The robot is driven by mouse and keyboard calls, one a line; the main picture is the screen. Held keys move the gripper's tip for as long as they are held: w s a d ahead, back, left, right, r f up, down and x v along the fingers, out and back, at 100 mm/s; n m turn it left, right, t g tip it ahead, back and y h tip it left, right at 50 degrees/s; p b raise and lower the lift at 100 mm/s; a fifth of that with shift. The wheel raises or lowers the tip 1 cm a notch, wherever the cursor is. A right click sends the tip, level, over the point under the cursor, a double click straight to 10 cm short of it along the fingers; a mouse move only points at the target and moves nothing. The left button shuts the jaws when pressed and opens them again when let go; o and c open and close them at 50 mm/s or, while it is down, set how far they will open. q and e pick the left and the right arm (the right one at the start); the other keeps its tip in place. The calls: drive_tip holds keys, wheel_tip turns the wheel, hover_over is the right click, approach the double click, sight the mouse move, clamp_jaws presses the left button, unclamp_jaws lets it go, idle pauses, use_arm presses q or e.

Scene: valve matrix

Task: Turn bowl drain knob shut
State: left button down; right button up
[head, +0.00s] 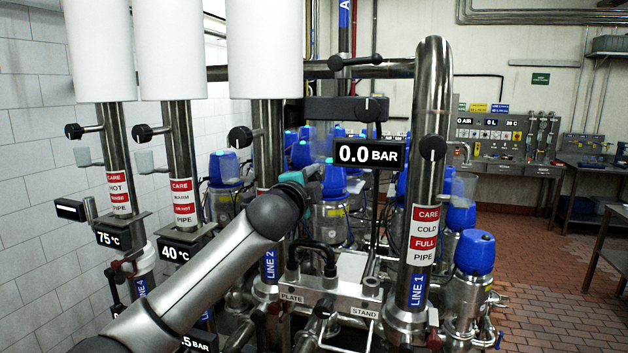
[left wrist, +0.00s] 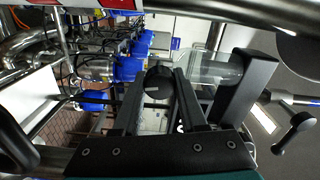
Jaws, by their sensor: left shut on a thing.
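In the left wrist view a black round knob (left wrist: 158,84) with a pale mark sits between the two dark fingers of my left gripper (left wrist: 160,78). The gripper is shut on it. A clear bowl (left wrist: 218,68) lies just beyond, to the right of the knob, joined to a dark housing (left wrist: 246,90). In the head view my left gripper (head: 314,178) shows only as a small teal and dark part beyond my grey arm, below the dark housing (head: 335,107). The knob is hidden there by the gripper. My right gripper is not in view.
A display reading 0.0 BAR (head: 368,154) hangs right of the gripper. The LINE 1 pipe (head: 431,105) stands further right with a black knob (head: 433,148). Several blue-capped valves (head: 474,252) crowd behind. White-clad pipes (head: 264,48) stand at left. Red floor (head: 540,275) is open at right.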

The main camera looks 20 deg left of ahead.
use_arm(q)
drive_tip(key=shift+m, duration=1.1)
drive_tip(key=shift+c, duration=2.2)
unclamp_jaws()
drive_tip(key=shift+s, duration=0.15)
drive_tip(key=s+b, duration=0.4)
drive_tip(key=s, duration=1.1)
drive_tip(key=shift+a, duration=0.25)
